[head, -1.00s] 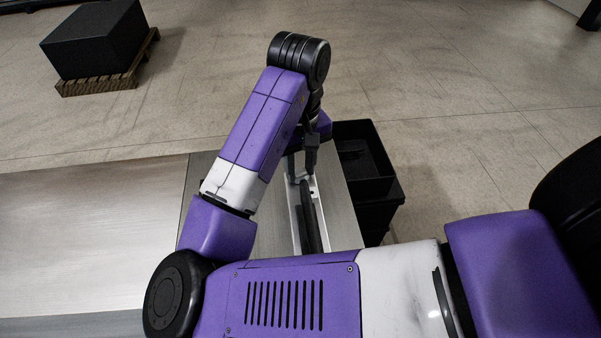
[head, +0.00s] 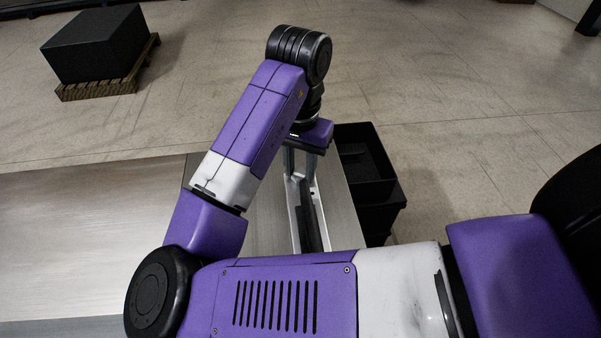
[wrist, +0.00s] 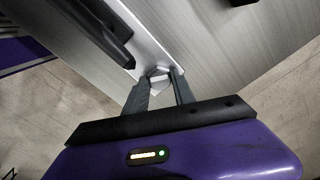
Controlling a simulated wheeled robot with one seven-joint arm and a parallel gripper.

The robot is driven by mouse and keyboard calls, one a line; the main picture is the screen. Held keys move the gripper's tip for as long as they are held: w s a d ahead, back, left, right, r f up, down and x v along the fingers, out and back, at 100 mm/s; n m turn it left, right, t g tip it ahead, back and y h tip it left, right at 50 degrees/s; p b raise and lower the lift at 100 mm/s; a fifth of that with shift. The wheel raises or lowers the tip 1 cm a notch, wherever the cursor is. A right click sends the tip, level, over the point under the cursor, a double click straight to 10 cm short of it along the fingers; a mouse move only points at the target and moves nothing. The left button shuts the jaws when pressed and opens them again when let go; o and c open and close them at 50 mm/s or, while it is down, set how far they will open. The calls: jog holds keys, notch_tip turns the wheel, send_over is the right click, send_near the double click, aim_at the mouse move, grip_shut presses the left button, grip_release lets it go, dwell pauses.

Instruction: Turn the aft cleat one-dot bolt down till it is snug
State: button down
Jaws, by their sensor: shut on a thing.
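My gripper (wrist: 160,76) points down at the end of a pale metal channel (wrist: 151,52). Its two fingers are shut on a small light bolt (wrist: 158,71), which shows between the tips in the wrist view. A black cleat (wrist: 98,22) lies along the channel beside the bolt. In the head view my gripper (head: 300,174) is over the far end of the channel (head: 322,215), and my arm covers the near end. I cannot make out a dot on the bolt, nor whether its head touches the cleat or channel.
The channel rests on a grey metal bench (head: 90,235). A black bin (head: 372,190) stands close to the bench's right edge. A black block (head: 95,45) on a wooden pallet sits on the floor at the back left. The bench's left part is clear.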

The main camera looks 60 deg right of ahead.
aim_at(299, 174)
jog(key=m, duration=0.1)
jog(key=m+b, duration=0.1)
jog(key=m, duration=0.2)
jog(key=shift+w+a+f+b, duration=0.1)
jog(key=shift+w+a+b, duration=0.15)
jog(key=shift+b, duration=0.1)
jog(key=m+b, duration=0.1)
jog(key=m, duration=0.3)
jog(key=c, duration=1.5)
grip_release()
jog(key=shift+m+b, duration=0.3)
jog(key=shift+m, duration=0.4)
jog(key=o, duration=0.3)
jog(key=shift+o, duration=0.2)
jog(key=shift+s+d, duration=0.1)
jog(key=shift+s, duration=0.1)
notch_tip(299, 174, up, 6)
jog(key=p, duration=0.6)
